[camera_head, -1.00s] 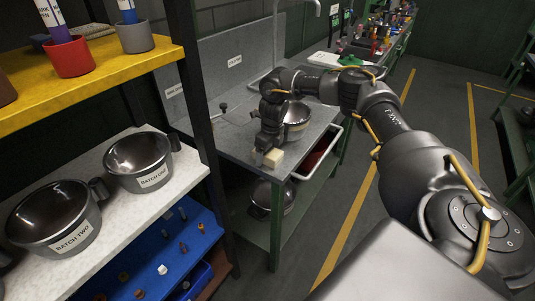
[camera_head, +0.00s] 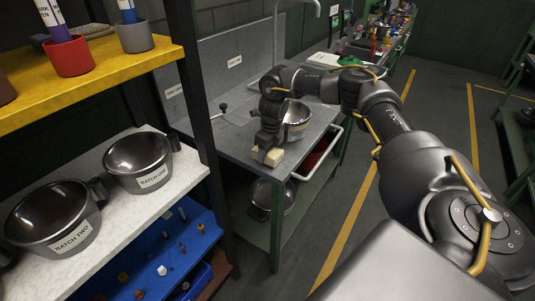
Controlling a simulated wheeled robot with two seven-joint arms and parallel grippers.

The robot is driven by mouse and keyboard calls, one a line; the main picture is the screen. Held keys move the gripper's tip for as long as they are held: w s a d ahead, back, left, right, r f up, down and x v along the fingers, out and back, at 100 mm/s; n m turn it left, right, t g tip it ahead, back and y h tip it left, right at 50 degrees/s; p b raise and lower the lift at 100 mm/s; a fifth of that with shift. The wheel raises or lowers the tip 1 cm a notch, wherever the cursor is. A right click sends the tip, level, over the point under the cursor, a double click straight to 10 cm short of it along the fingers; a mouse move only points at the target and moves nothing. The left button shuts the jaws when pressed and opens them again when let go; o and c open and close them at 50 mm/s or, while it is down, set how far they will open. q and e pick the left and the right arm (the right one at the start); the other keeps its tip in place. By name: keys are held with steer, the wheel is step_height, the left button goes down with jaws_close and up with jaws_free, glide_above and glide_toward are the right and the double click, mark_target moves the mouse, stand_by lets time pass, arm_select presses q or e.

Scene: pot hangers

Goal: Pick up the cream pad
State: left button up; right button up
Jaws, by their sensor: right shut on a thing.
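The cream pad (camera_head: 274,157) is a small pale block near the front corner of the grey workbench (camera_head: 237,152). My right gripper (camera_head: 267,155) points down at it and is shut on it. The fingers cover part of the pad, and I cannot tell whether it still touches the bench top. My left gripper is not in view.
A metal pot (camera_head: 296,120) stands on the bench right behind my right gripper. Another pot (camera_head: 262,194) is on the lower shelf. A shelf rack with labelled pots (camera_head: 138,160) stands at the left.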

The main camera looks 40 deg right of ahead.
step_height(320, 180, up, 2)
steer(key=shift+r+b, duration=0.1)
steer(key=shift+b, duration=0.45)
steer(key=s+a+r, duration=0.9)
steer(key=s+r, duration=0.1)
steer(key=shift+a, duration=0.35)
steer(key=shift+s+r, duration=0.1)
steer(key=shift+o, duration=1.3)
steer(key=c, duration=0.4)
steer(key=s+a+f+n, duration=0.3)
steer(key=a+f+n, duration=0.1)
steer(key=f+n, duration=0.2)
steer(key=s+a+f+n+g, duration=0.1)
steer(key=s+a+f+n, duration=0.2)
steer(key=a+f+n, duration=0.2)
steer(key=s+a+f+n+g, duration=0.1)
steer(key=a+f+n, duration=0.3)
steer(key=f+n, duration=0.5)
steer(key=shift+s+a+n+y, duration=0.2)
steer(key=shift+s+n, duration=0.25)
steer(key=shift+n, duration=0.15)
steer(key=shift+s+a+n+y, duration=0.1)
steer(key=shift+s+a+n, duration=0.1)
steer(key=shift+s+n, duration=0.35)
steer(key=shift+c, duration=0.2)
